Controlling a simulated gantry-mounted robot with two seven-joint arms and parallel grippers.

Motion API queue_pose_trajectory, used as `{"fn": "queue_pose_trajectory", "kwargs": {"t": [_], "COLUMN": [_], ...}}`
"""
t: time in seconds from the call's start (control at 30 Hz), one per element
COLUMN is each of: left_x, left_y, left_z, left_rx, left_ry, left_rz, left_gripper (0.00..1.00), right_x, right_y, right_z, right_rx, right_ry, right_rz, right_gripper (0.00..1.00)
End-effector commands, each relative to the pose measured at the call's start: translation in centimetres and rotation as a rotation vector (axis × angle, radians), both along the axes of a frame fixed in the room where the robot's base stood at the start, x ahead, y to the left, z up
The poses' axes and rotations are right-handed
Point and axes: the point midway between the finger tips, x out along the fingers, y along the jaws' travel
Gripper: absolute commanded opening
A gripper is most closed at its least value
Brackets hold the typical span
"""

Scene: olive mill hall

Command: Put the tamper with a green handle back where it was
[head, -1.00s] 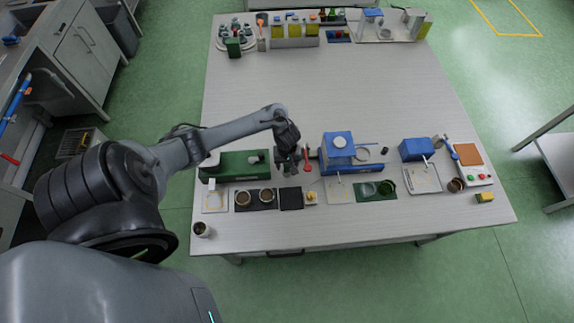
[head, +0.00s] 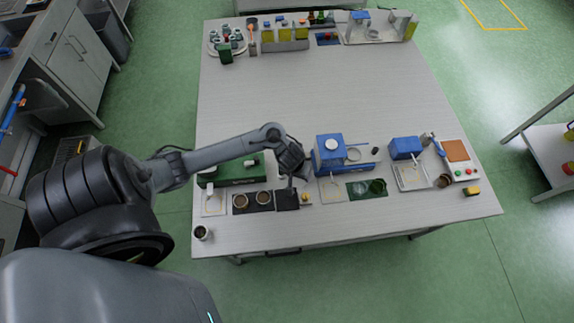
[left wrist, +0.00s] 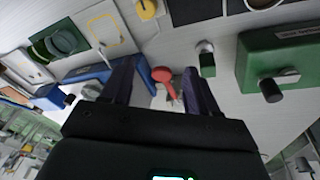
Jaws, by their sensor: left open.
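What looks like the tamper with a green handle (left wrist: 206,60) shows in the left wrist view, with a pale lower part and a dark green end. It seems to stand upright on the table near the black square mat (left wrist: 192,10), apart from my fingers. My left gripper (left wrist: 160,78) is open and empty, its two dark fingers spread, with the tamper beyond the right finger. In the head view my left gripper (head: 299,175) is low over the table behind the mat (head: 287,199), and its wrist hides the tamper. My right gripper is in neither view.
A red spoon-like tool (left wrist: 164,78) shows between my fingers. The green machine (left wrist: 282,58) stands beside the tamper, and a blue machine (head: 329,152) stands right of my gripper. A yellow knob-like item (head: 306,198) sits beside the mat. The middle of the table is clear.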

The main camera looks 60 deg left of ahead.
Motion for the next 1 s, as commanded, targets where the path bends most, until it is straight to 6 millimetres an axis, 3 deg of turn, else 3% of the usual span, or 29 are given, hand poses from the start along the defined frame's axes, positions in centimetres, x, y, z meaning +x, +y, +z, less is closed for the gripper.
{"fn": "queue_pose_trajectory", "kwargs": {"t": [0.03,0.2,0.4,0.7,1.0], "left_x": [-0.4,-2.0,-5.6,-11.0,-12.4], "left_y": [-2.6,-8.5,-12.3,-13.6,-13.7], "left_z": [0.3,3.2,8.3,13.8,15.1], "left_rx": [0.014,0.109,0.184,0.179,0.165], "left_ry": [-0.035,-0.124,-0.139,-0.097,-0.086], "left_rz": [-0.090,-0.363,-0.586,-0.774,-0.827], "left_gripper": [0.60,0.60,0.60,0.60,0.60], "right_x": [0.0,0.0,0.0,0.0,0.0], "right_y": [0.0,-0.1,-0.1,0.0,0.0], "right_z": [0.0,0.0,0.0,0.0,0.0], "right_rx": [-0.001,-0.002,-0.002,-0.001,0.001], "right_ry": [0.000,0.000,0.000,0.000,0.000], "right_rz": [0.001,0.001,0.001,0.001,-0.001], "right_gripper": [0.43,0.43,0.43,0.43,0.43]}}
